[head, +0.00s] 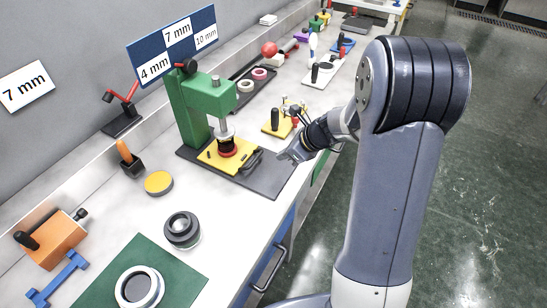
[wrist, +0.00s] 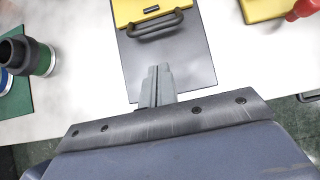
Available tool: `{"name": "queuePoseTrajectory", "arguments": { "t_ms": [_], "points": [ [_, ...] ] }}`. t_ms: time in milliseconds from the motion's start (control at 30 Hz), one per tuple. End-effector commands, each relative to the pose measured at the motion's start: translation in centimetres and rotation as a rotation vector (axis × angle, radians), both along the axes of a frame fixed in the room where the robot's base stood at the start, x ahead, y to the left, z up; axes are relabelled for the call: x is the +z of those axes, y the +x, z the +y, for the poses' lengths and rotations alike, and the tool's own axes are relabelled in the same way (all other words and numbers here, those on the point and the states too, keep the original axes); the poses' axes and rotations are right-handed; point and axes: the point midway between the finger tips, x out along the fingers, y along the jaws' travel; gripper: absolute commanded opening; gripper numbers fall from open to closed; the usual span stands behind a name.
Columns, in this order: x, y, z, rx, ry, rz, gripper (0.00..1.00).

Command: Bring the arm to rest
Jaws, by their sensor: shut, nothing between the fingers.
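My arm reaches in from the right in the head view. My gripper (head: 286,156) hangs over the front edge of the dark base plate of the green press (head: 188,106). In the wrist view my gripper (wrist: 158,72) has its two fingers together, with nothing between them. Just beyond the fingertips is the dark plate (wrist: 195,70), with a yellow plate (wrist: 128,10) and its black handle (wrist: 155,24) further off. The fingertips appear above the plate; whether they touch it I cannot tell.
A black ring-shaped piece (head: 182,230), a yellow disc (head: 158,183) and a green mat (head: 190,280) lie on the bench to the left. A yellow fixture (head: 275,123) stands behind my gripper. The floor (head: 480,200) on the right is clear.

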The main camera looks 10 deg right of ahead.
Motion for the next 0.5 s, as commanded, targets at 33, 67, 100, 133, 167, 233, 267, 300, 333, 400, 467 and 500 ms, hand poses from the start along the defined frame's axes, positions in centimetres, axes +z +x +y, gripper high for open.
{"name": "queuePoseTrajectory", "arguments": {
  "t_ms": [33, 67, 100, 133, 167, 233, 267, 300, 333, 400, 467, 500],
  "points": [
    [0.9, -0.3, -0.6, -0.003, 0.000, -0.003, 0.00],
    [1.3, -0.5, -0.9, -0.004, 0.001, -0.003, 0.00],
    [1.8, -0.8, -1.2, -0.003, -0.001, -0.002, 0.00],
    [2.1, -1.0, -1.4, -0.002, -0.001, -0.002, 0.00],
    [2.4, -1.1, -1.6, -0.003, 0.000, -0.002, 0.00],
    [2.9, -1.4, -2.0, -0.003, -0.001, -0.001, 0.00],
    [3.1, -1.5, -2.1, -0.003, 0.000, 0.000, 0.00],
    [3.3, -1.6, -2.2, -0.001, 0.000, 0.000, 0.00],
    [3.4, -1.6, -2.2, -0.001, 0.000, 0.000, 0.00],
    [3.5, -1.7, -2.3, -0.001, 0.000, 0.001, 0.00],
    [3.5, -1.7, -2.3, -0.001, 0.000, 0.001, 0.00],
    [3.5, -1.7, -2.3, -0.001, 0.000, 0.001, 0.00]
  ]
}}
